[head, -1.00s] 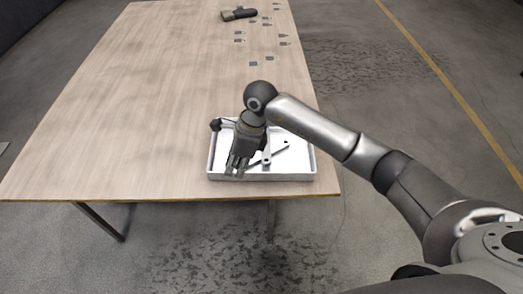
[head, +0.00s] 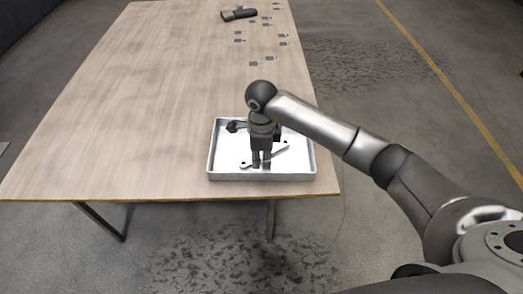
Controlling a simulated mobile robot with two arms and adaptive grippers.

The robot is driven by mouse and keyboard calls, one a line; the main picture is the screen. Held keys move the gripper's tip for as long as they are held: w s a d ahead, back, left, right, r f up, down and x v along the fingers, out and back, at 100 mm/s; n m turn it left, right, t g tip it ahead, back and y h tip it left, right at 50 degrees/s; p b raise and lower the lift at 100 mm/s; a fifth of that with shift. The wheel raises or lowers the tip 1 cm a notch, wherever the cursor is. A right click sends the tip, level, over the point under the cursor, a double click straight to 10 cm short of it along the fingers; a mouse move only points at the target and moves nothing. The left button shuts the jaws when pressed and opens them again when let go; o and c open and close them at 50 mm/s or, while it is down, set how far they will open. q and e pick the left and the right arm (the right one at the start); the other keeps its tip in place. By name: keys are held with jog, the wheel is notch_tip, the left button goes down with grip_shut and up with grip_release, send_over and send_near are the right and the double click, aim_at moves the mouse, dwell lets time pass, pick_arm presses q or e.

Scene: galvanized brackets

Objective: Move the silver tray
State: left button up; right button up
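The silver tray (head: 212,160) is a shallow rectangular tray with a white inside, lying flat on the wooden table near its front right corner. My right gripper (head: 261,166) is over the tray, pointing down, with its two fingers close together. A thin grey bracket-like part (head: 280,151) lies in the tray, partly hidden by the fingers. I cannot tell whether the fingers touch it or hold it. My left gripper is not in view.
The wooden table (head: 130,110) is clear to the left of the tray. Several small grey brackets (head: 253,64) lie along its right side farther back. A dark handheld tool (head: 238,14) lies at the far end.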

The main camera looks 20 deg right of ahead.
aim_at(262, 173)
notch_tip(262, 173, down, 8)
jog(key=shift+r+p, duration=0.1)
jog(key=shift+p, duration=0.2)
grip_shut()
